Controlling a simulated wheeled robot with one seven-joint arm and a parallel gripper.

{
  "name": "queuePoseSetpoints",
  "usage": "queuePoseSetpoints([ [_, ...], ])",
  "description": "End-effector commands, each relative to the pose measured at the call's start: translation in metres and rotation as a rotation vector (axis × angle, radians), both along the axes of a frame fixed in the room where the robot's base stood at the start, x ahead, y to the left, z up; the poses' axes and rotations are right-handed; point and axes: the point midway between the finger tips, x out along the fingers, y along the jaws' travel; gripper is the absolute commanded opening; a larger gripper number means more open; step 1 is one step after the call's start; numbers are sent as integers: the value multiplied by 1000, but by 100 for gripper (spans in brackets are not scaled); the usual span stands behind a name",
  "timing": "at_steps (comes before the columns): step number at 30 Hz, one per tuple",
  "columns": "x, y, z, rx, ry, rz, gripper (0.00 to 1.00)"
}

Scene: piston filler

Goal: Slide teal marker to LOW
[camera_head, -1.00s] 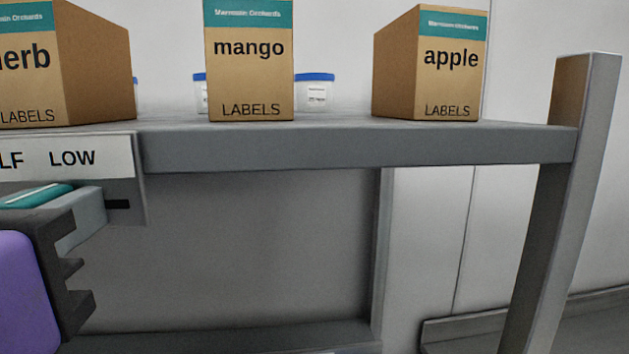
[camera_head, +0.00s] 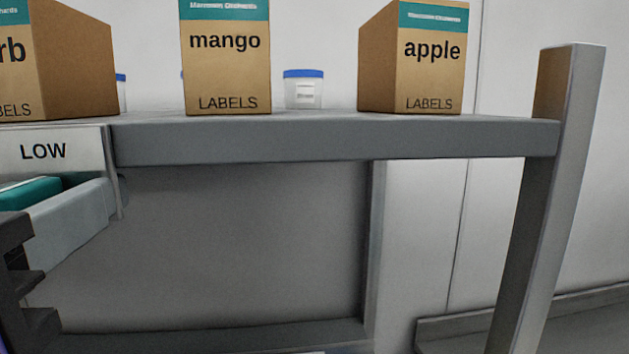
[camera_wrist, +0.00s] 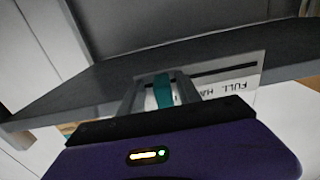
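The teal marker (camera_head: 30,192) shows at the left edge of the head view, below the word LOW on a white label plate (camera_head: 75,150). In the wrist view the teal marker (camera_wrist: 162,92) lies between the two grey fingers of my gripper (camera_wrist: 160,92). A dark slot (camera_wrist: 222,71) runs right from there, above the upside-down words FULL and part of HALF. LOW is hidden in that view. In the head view a grey finger of my gripper (camera_head: 75,222) reaches to the plate's right end. I cannot tell whether the fingers press on the marker.
The grey shelf edge (camera_head: 330,142) runs right from the plate to a post (camera_head: 555,190). A mango box (camera_head: 228,70), an apple box (camera_head: 430,70) and a blue-lidded tub (camera_head: 303,92) stand on it.

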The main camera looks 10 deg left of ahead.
Motion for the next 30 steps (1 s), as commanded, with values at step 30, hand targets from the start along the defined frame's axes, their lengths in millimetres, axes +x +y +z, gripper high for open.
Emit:
queuePoseSetpoints([
  [30, -61, -11, 26, 37, -102, 17, 40],
])
